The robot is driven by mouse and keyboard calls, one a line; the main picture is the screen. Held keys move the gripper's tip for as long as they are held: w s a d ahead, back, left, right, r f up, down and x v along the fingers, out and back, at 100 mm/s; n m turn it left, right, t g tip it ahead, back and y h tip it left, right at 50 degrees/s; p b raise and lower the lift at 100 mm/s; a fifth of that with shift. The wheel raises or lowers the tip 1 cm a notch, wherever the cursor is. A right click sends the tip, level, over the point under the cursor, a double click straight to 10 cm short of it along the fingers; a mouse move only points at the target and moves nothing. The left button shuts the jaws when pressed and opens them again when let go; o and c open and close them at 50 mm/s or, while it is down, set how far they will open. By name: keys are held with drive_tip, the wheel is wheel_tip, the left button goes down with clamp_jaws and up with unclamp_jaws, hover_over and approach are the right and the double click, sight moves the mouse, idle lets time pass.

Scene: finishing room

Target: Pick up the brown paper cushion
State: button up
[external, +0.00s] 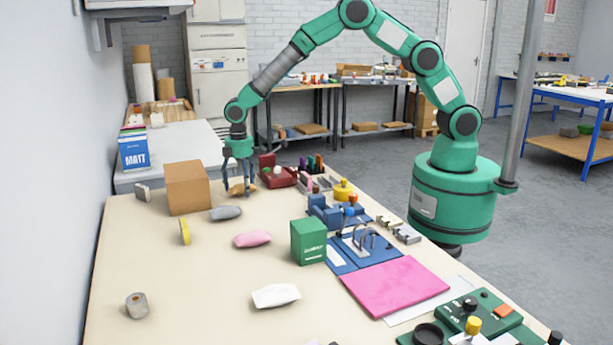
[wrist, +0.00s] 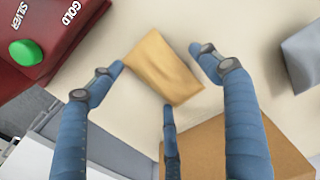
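The brown paper cushion (wrist: 163,68) is a tan, flat pillow shape lying on the pale tabletop. It also shows in the external view (external: 237,188), partly hidden by my fingers. My gripper (wrist: 160,78) is over it with its blue fingers spread around it. The left fingertip is close to the cushion's left corner, and I cannot tell if it touches. A gap shows between the right fingertip and the cushion. In the external view, my gripper (external: 237,187) points down at the table's far end with its fingers on both sides of the cushion.
A cardboard box (external: 187,188) stands close by on the left; it also shows in the wrist view (wrist: 235,150). A red box with a green button (wrist: 50,40) is on the other side. A grey cushion (external: 226,213) and pink cushion (external: 252,239) lie nearer the camera.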

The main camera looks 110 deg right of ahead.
sight(242, 185)
drive_tip(key=c, duration=0.8)
drive_tip(key=shift+o, duration=0.2)
drive_tip(key=shift+r, duration=0.1)
drive_tip(key=shift+r+p, duration=1)
drive_tip(key=shift+r, duration=3.9)
